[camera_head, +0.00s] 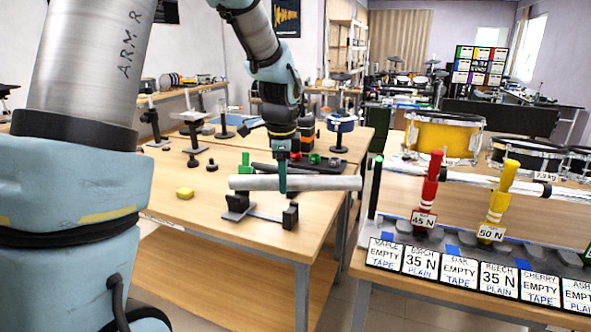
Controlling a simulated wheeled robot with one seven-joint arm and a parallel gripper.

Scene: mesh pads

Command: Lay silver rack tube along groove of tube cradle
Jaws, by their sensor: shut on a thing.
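The silver rack tube (325,183) is held level, lying left to right in the picture. My gripper (283,185) comes down from above and is shut on the tube near its middle. The tube cradle (262,214) stands on the wooden table below, a dark base with two black upright supports, one at the left and one at the right. The tube appears above the supports, its right end reaching past the right support. The left support's top is close under the tube; I cannot tell whether they touch. The cradle's grooves are too small to make out.
A green piece (245,161) and a dark bar stand behind the tube. At right, a rack with red (430,185) and yellow (497,205) upright tools and labelled cards fills another table.

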